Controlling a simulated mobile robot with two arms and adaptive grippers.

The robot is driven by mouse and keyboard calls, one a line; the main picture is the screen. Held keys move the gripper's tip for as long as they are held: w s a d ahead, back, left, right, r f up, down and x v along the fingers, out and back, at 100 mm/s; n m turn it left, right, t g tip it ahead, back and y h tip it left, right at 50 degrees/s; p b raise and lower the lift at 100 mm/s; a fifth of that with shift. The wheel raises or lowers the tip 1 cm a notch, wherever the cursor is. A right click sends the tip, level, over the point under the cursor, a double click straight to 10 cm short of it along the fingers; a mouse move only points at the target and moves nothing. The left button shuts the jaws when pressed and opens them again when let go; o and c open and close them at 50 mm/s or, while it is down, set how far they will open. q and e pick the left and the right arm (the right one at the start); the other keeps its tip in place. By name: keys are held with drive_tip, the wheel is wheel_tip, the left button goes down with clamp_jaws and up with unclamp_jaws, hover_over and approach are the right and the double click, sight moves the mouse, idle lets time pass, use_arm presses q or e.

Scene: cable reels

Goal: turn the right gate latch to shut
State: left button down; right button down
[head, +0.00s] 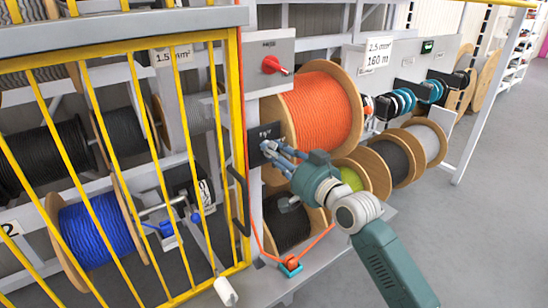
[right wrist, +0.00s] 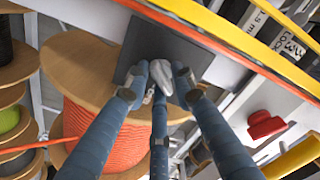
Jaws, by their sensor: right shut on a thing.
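The gate latch is a small light-grey knob (right wrist: 162,76) on a dark square plate (right wrist: 182,48), which also shows in the head view (head: 256,134) beside the gate's right edge. My right gripper (head: 271,150) reaches it from the lower right. In the right wrist view, the fingers (right wrist: 160,82) are closed around the knob. They hide most of the latch in the head view, so its exact angle is hard to tell. The yellow barred gate (head: 113,238) stands at the left, its right edge close to the latch post. My left gripper is not in view.
A large orange cable reel (head: 318,112) sits just behind and right of my right gripper. A red rotary handle (head: 272,65) is above it. Lower reels, including a yellow-green one (head: 352,178), are close under the arm. Open floor (head: 450,240) lies to the right.

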drive_tip(key=shift+w+d+f+n+b, duration=0.15)
drive_tip(key=shift+n+b, duration=0.25)
drive_tip(key=shift+n, duration=1.4)
drive_tip(key=shift+s+d+f+n+b, duration=0.15)
drive_tip(key=shift+n+b, duration=0.2)
drive_tip(key=shift+n, duration=1.45)
drive_tip(key=shift+w+a+r, duration=0.1)
drive_tip(key=c, duration=1.7)
unclamp_jaws()
drive_tip(key=shift+o, duration=0.2)
drive_tip(key=shift+w+r, duration=0.1)
drive_tip(key=shift+r, duration=0.1)
